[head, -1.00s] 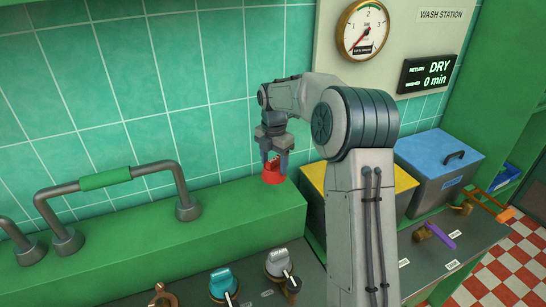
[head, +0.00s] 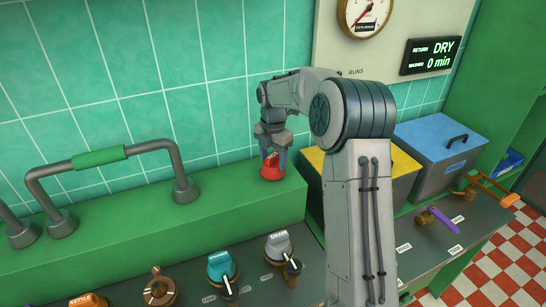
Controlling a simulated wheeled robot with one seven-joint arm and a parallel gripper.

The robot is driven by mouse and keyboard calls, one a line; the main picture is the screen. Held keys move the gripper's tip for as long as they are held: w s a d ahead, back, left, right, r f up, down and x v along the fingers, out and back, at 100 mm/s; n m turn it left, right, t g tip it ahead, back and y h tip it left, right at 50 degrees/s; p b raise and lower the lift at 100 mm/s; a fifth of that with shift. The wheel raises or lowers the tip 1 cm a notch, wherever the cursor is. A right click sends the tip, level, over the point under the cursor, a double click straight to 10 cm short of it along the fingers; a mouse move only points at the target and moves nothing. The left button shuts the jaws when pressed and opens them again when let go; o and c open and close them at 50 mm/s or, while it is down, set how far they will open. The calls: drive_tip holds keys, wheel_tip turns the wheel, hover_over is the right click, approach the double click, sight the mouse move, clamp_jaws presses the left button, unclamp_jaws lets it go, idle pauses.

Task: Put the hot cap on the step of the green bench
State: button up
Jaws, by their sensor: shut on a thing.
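The red cap (head: 271,168) is at the right end of the green step (head: 120,228) that runs along the tiled wall. My gripper (head: 272,155) points down and is shut on the upper part of the cap. The cap's base is at the step's top surface; I cannot tell for sure whether it touches. My arm hides part of what lies to the right of the step.
A pipe with a green sleeve (head: 98,157) rises from the step at left. Several valve knobs, including a blue one (head: 221,265) and a grey one (head: 278,244), stand in front. Yellow-lidded and blue-lidded (head: 440,138) boxes are at right.

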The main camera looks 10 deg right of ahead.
drive_tip(key=shift+f, duration=0.45)
idle(0.3)
drive_tip(key=o, duration=1)
wheel_tip(320, 180, up, 14)
drive_tip(key=shift+b, duration=0.45)
drive_tip(key=shift+f, duration=0.1)
